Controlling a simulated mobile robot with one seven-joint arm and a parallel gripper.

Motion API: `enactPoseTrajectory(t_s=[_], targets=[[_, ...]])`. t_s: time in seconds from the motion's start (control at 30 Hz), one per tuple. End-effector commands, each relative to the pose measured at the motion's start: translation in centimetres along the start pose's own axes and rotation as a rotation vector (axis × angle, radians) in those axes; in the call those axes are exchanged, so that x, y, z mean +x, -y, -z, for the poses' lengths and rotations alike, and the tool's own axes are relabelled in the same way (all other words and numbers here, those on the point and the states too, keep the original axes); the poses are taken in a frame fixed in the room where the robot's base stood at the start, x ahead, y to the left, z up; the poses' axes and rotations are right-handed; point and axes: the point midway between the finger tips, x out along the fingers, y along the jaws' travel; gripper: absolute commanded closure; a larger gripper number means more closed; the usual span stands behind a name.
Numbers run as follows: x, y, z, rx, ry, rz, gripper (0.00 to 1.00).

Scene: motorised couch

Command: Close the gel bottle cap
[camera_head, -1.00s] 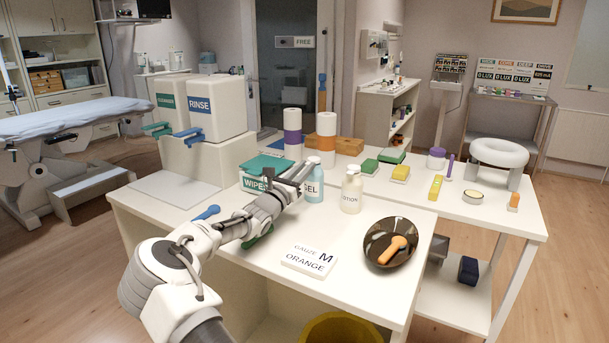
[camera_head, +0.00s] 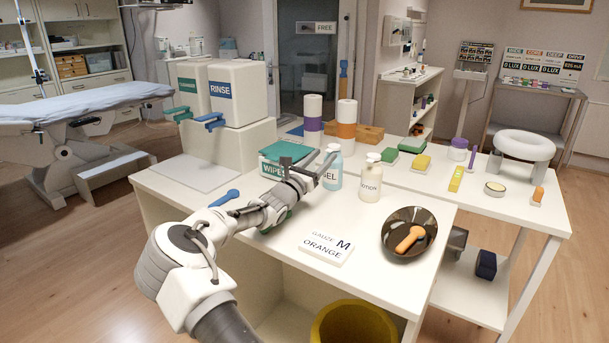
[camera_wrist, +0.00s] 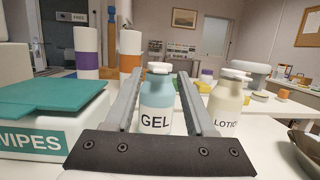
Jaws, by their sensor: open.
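The gel bottle (camera_head: 333,180) is light blue with a white label. It stands upright on the white table, and also shows in the wrist view (camera_wrist: 156,104). Its pale cap (camera_wrist: 159,69) sits on top; I cannot tell how far it is closed. My gripper (camera_head: 319,162) is open. In the wrist view its fingers (camera_wrist: 160,76) lie on either side of the gel bottle, which appears between them; no contact is visible. In the head view the fingers partly cover the bottle's left side.
The cream lotion bottle (camera_head: 370,184) stands close on the right. The green-lidded wipes box (camera_wrist: 40,125) is close on the left. Paper rolls (camera_head: 346,118) stand behind. The gauze card (camera_head: 327,248) and dark bowl (camera_head: 425,240) lie nearer the front.

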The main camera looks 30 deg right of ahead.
Motion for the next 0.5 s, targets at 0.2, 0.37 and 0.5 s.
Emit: enactPoseTrajectory(t_s=[0.2,0.37,0.5], targets=[[-4.6,-0.2,-0.3,0.0,-0.003,-0.004,0.45],[-8.6,-0.1,-0.3,-0.001,-0.002,-0.005,0.45],[-11.9,-0.1,-0.2,-0.001,-0.002,-0.004,0.45]])
